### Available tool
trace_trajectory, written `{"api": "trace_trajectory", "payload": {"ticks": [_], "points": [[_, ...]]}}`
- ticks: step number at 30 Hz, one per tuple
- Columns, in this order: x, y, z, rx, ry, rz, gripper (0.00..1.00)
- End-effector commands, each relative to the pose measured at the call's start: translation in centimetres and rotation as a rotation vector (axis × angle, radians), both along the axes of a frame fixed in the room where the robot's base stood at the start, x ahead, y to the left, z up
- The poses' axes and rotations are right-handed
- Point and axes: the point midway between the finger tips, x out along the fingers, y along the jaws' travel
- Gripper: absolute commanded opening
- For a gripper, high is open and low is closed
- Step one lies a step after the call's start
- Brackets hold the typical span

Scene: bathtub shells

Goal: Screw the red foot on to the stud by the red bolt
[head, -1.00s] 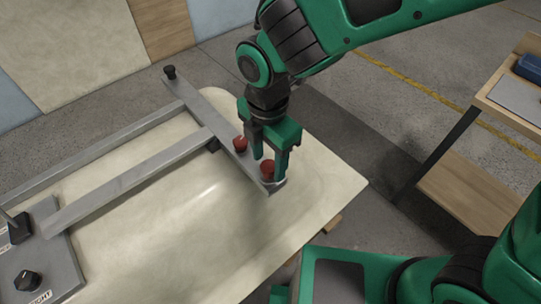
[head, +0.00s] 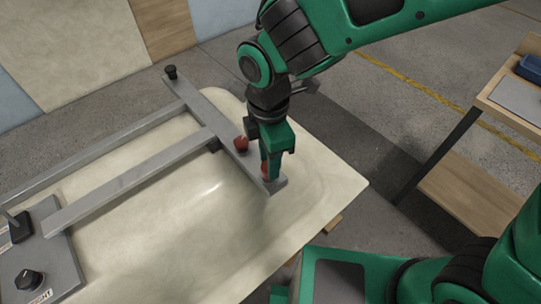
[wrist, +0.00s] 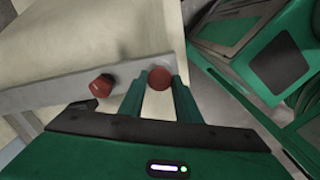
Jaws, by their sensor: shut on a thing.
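The red foot (head: 265,179) is at the near right end of the grey crossbar, mostly hidden by a finger in the head view. In the wrist view its round red top (wrist: 159,77) sits between the two fingertips. My gripper (head: 271,172) points down and is shut on it. The red bolt (head: 241,143) stands on the same crossbar, a short way from the foot; it also shows in the wrist view (wrist: 101,85), left of the fingers. The stud is hidden, so I cannot tell how far the foot is on it.
The grey crossbar (head: 208,115) belongs to a frame lying over the cream tub shell (head: 310,205). A black foot (head: 170,72) stands at its far end. A grey plate (head: 62,262) with a black knob is at lower left. A wooden bench (head: 520,105) stands at right, across open floor.

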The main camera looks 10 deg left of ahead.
Motion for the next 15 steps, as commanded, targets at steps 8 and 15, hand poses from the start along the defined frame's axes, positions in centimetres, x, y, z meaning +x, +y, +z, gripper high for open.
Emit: {"api": "trace_trajectory", "payload": {"ticks": [8,15], "points": [[0.11,0.04,0.03,0.001,-0.001,-0.314,0.04],[0.16,0.06,0.05,0.002,-0.002,-0.585,0.04]]}}
